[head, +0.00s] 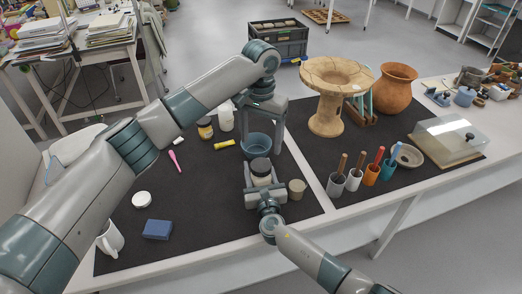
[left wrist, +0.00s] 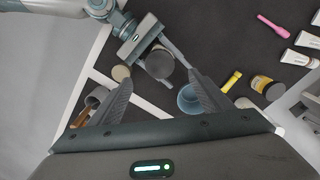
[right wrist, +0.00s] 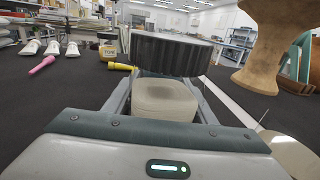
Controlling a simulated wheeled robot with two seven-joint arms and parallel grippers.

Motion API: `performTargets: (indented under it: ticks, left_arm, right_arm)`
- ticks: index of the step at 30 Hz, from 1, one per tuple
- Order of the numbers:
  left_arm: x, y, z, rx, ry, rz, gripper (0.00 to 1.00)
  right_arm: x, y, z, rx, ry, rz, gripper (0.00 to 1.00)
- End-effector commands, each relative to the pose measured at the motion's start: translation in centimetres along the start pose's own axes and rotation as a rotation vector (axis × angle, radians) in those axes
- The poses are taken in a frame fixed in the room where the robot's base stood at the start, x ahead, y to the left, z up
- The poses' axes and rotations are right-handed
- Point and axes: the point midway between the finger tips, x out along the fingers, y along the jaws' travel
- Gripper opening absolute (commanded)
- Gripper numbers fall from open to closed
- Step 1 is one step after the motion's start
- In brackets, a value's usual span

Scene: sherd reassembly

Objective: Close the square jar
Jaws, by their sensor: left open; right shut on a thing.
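The square jar (right wrist: 165,100) has a pale beige body and stands between the fingers of my right gripper (head: 262,180). A dark, ribbed round lid (right wrist: 172,52) sits on top of it; I cannot tell whether it is fully seated. The dark lid also shows from above in the head view (head: 261,166) and in the left wrist view (left wrist: 160,64). My right gripper is shut on the jar, low at its sides. My left gripper (head: 260,130) is open and empty, fingers pointing down, above and behind the jar. The jar shows between its fingers in the left wrist view.
A blue bowl (head: 257,144) stands just behind the jar, and a small beige cup (head: 297,189) stands close at its right. A white disc (head: 141,199), a blue block (head: 157,229) and a mug (head: 110,239) lie left. Tool cups (head: 354,180) stand right.

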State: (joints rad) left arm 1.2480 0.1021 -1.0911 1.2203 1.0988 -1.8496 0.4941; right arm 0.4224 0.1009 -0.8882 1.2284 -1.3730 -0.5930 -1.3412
Motion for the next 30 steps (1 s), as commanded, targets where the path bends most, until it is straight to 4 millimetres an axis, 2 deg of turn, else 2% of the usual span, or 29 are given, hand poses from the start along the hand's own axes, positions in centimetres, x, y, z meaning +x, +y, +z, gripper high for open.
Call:
performTargets:
  ticks: [3, 6, 17, 18, 20, 30]
  left_arm:
    - [-1.5, 0.0, -0.1, 0.000, 0.001, 0.000, 0.72]
    - [-2.2, 0.0, 0.0, 0.000, 0.000, 0.000, 0.72]
    - [-2.6, 0.0, 0.0, 0.000, -0.001, 0.000, 0.72]
    - [-2.6, 0.0, 0.0, 0.000, -0.001, 0.000, 0.72]
    - [-2.6, 0.0, 0.0, 0.000, -0.001, 0.000, 0.72]
    - [-2.6, 0.0, 0.0, 0.000, -0.001, 0.000, 0.72]
  right_arm:
    - [0.0, 0.0, 0.0, 0.000, 0.000, 0.000, 0.00]
    - [0.0, 0.0, 0.0, 0.000, 0.000, 0.000, 0.00]
    - [0.0, 0.0, 0.0, 0.000, 0.000, 0.000, 0.00]
    - [0.0, 0.0, 0.0, 0.000, 0.000, 0.000, 0.58]
    - [0.0, 0.0, 0.0, 0.000, 0.000, 0.000, 0.72]
    - [-0.1, 0.0, 0.0, 0.000, 0.000, 0.000, 0.72]
